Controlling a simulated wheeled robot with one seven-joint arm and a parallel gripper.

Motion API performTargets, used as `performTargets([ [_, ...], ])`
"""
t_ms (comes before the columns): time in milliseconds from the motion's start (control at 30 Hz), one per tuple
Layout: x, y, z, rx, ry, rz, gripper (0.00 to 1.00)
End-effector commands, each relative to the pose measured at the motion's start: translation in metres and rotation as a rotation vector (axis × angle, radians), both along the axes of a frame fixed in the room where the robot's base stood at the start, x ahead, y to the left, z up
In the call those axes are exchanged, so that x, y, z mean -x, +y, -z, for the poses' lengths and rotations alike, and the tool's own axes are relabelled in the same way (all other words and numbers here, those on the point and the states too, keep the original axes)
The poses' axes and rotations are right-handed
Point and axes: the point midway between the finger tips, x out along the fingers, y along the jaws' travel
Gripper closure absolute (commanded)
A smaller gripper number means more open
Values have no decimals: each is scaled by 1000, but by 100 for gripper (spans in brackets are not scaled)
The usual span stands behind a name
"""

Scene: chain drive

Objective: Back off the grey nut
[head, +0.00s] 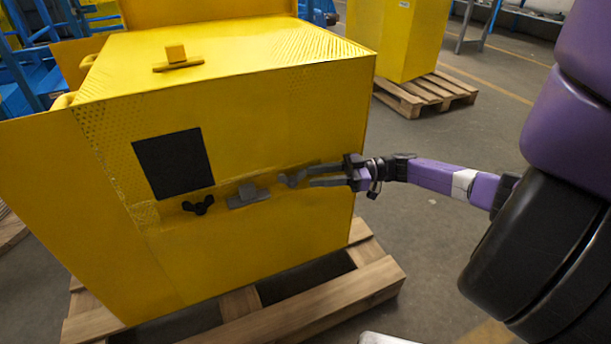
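The grey nut (292,180), wing-shaped, sits on the front face of the yellow housing (290,120), toward its right side. My gripper (310,176) reaches in from the right, its two fingers pointing left at the nut. The fingers are apart, with a gap between them. Their tips are just right of the nut; I cannot tell whether they touch it or lie around part of it.
A black wing nut (198,207) and a grey block (248,196) are on the same face, left of the grey nut, below a black square panel (174,164). The housing stands on a wooden pallet (335,300).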

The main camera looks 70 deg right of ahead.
Motion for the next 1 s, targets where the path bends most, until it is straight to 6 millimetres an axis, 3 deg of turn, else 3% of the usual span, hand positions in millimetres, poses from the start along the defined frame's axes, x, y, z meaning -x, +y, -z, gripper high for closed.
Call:
performTargets([
  [200, 25, -12, 0, 0, 2, 2, 64],
  [533, 29, -14, 1, 0, 1, 1, 64],
  [567, 29, -14, 1, 0, 1, 1, 66],
  [667, 34, -16, -1, 0, 1, 12, 85],
  [733, 47, -22, -6, -2, 1, 42, 99],
  [867, 97, -30, -7, -38, -2, 150, 100],
  [1000, 157, -10, 9, -134, -4, 278, 100],
])
